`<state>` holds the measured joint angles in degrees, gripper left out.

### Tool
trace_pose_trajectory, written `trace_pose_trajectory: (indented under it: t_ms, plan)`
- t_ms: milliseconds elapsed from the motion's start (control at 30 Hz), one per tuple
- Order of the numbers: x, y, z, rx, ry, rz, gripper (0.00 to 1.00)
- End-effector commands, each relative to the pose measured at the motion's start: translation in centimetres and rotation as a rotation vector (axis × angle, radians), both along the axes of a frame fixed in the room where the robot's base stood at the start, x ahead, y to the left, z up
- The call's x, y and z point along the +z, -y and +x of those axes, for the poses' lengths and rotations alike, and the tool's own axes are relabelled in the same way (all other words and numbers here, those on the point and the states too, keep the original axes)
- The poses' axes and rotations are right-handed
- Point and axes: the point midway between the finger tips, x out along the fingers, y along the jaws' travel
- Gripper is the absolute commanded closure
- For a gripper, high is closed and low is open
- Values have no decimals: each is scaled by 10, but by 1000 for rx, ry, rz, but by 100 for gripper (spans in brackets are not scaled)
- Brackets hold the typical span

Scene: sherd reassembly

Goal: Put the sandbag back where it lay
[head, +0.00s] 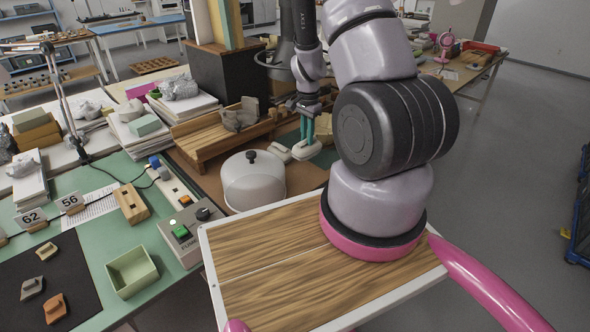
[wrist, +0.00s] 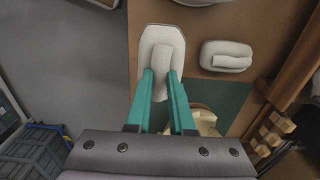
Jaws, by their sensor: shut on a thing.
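My gripper (head: 307,138) is over the brown board, its teal fingers pointing down. In the wrist view its fingers (wrist: 163,75) are closed on the raised ridge of a pale sandbag (wrist: 150,40). This sandbag (head: 307,151) also shows under the fingers in the head view. It looks larger than the other bag in the wrist view; I cannot tell clearly whether it touches the surface. A second pale sandbag (wrist: 227,48) lies apart on the brown board (wrist: 265,20), and it shows left of the held one in the head view (head: 281,153).
A white domed cover (head: 253,182) with a black knob stands in front of the bags. A wooden rack (head: 205,145) stands behind left. A pale piece (wrist: 205,120), partly hidden by my gripper, is beside a dark green patch (wrist: 228,105). Grey floor lies past the board's edge.

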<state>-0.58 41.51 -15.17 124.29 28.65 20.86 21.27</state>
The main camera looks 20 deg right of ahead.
Motion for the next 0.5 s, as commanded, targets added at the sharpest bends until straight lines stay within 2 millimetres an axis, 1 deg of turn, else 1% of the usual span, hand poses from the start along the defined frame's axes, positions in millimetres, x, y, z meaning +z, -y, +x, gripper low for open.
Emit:
trace_pose_trajectory:
  t_ms: [33,100,200,367,500]
  plan:
    - [-11,1,-2,-3,-5,1,100]
    - [-24,0,-2,-3,-5,1,100]
    - [-37,0,-1,-3,-3,2,100]
    - [-48,0,0,-2,-1,1,100]
    - [-65,0,-1,-3,-3,2,100]
